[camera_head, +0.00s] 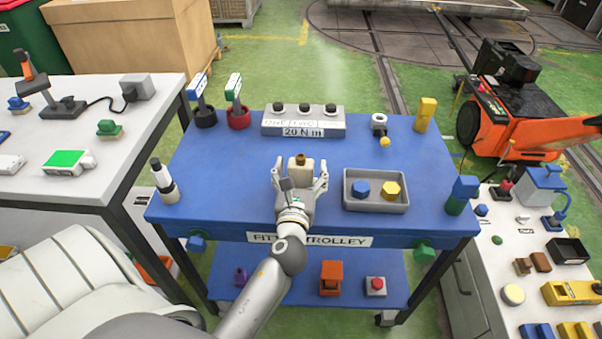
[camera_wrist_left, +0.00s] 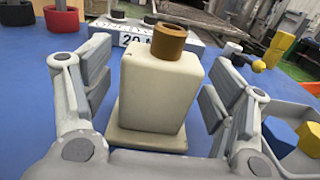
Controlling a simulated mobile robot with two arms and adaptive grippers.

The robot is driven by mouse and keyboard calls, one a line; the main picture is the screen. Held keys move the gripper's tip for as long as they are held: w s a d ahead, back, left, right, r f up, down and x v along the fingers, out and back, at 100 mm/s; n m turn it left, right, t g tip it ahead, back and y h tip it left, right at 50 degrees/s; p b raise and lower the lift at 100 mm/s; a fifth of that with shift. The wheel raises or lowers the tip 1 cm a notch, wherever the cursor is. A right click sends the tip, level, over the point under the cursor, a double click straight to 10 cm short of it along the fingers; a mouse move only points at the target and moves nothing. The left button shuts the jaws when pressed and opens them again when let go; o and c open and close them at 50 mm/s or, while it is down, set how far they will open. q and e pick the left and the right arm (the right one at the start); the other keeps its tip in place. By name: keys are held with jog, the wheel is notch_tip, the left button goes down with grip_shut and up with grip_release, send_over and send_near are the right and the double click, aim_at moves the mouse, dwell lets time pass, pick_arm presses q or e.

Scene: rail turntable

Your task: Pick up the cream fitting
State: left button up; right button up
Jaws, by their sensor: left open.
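The cream fitting (camera_head: 298,172) stands upright on the blue trolley top (camera_head: 230,165), near its middle. It is a cream block on a wider base with a brown round cap on top. My left gripper (camera_head: 300,178) is open around it. In the left wrist view the cream fitting (camera_wrist_left: 160,90) stands between the two spread fingers of my left gripper (camera_wrist_left: 160,95), with a gap visible on each side. Part of its base is hidden by the gripper's palm. My right gripper is not in view.
A grey tray (camera_head: 375,206) with a blue and a yellow piece stands to the right. A grey block marked 20 N m (camera_head: 303,121) lies behind the fitting. Red and dark holders with tags stand at the back left.

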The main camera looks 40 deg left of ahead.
pick_arm(q)
jog(key=shift+w+a, duration=0.2)
jog(key=shift+w, duration=0.05)
jog(key=c, duration=1.3)
jog(key=shift+r, duration=0.1)
